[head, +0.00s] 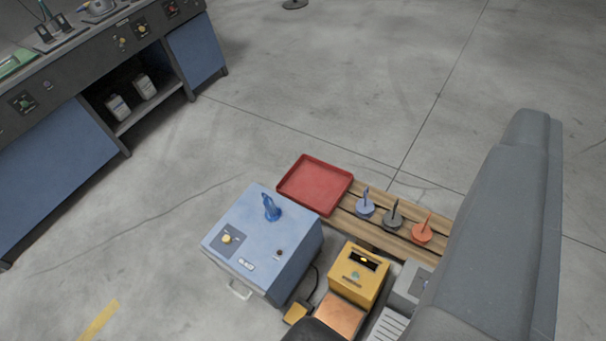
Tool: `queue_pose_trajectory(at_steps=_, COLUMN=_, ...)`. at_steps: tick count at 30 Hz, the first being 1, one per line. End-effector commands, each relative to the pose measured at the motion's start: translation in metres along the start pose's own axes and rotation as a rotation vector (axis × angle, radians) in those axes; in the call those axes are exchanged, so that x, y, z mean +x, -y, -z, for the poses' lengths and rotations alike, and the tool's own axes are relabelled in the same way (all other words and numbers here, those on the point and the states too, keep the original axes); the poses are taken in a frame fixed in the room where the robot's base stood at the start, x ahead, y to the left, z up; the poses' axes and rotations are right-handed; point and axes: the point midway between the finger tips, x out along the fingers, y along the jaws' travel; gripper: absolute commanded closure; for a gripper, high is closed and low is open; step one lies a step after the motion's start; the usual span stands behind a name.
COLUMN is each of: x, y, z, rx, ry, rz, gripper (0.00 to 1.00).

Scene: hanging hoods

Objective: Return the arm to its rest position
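A large grey arm link (505,200), which looks like mine, rises along the right side of the head view. It hides part of the floor and the right end of a wooden slatted board. My gripper and its fingers do not show in this view. A dark rounded part at the bottom edge is cut off, and I cannot tell what it is.
A workbench (60,150) stands at upper left. Bare concrete floor lies between.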

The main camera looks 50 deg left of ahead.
Motion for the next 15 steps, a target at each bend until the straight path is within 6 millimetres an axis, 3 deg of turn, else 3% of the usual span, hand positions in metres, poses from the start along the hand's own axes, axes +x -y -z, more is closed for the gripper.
queue_pose_trajectory(at_steps=3, x=-0.0082, y=0.0004, z=0.0015, rx=-0.003, ry=0.001, rz=0.001, gripper=0.43)
queue_pose_trajectory(at_steps=15, x=-0.0094, y=0.0004, z=0.0094, rx=-0.002, ry=0.001, rz=0.001, gripper=0.43)
